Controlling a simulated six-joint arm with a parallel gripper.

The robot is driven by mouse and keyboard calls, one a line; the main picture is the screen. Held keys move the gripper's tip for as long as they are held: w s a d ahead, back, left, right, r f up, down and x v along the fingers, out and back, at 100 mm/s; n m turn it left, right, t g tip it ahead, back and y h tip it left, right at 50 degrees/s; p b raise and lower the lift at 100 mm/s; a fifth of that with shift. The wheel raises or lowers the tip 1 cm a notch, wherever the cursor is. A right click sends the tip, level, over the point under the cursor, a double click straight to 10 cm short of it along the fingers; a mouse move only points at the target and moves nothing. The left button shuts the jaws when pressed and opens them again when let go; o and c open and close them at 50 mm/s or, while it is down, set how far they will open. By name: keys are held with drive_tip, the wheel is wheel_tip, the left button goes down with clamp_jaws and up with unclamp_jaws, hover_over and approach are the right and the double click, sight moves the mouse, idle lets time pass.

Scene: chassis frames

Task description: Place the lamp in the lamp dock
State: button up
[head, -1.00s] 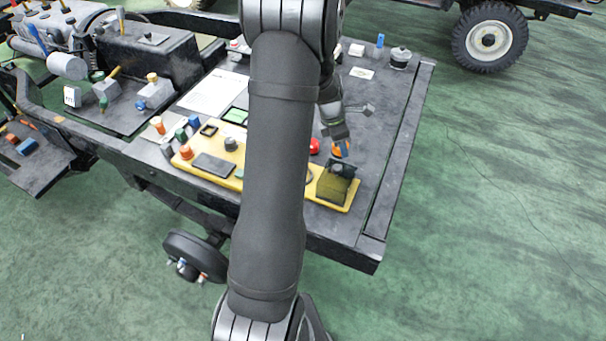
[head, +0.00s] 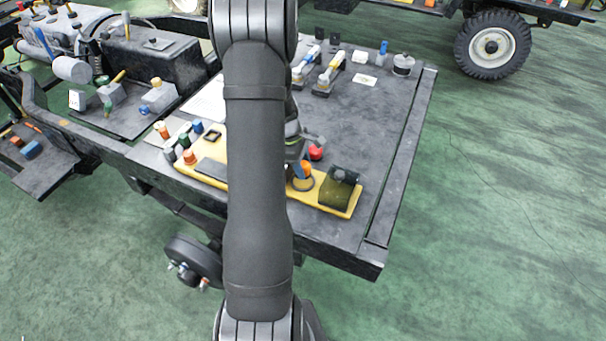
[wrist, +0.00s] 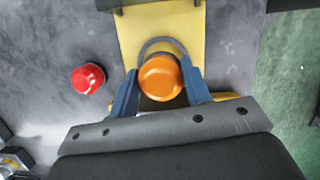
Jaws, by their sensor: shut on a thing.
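The lamp is an orange round-topped piece (wrist: 161,77), also visible in the head view (head: 306,169). My gripper (wrist: 160,85) is shut on it, with a blue finger on each side. In the head view my gripper (head: 302,170) is over the yellow panel, partly hidden by my arm. A dark ring (wrist: 152,44) on the panel, apparently the lamp dock, shows behind the lamp in the wrist view; it also shows just below the lamp in the head view (head: 303,188). The lamp overlaps part of the ring, and I cannot tell whether they touch.
The yellow panel (head: 328,204) lies on the dark chassis deck (head: 365,130). An olive box (head: 340,190) stands on its right end. A red button (wrist: 88,78) is beside the panel. Several coloured pegs stand at the panel's left. The deck's right side is mostly clear.

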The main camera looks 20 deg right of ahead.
drive_tip(key=shift+f, duration=2)
drive_tip(key=o, duration=1)
drive_tip(key=shift+f, duration=0.15)
drive_tip(key=v, duration=1.2)
drive_tip(key=shift+d, duration=0.1)
drive_tip(key=shift+s, duration=0.1)
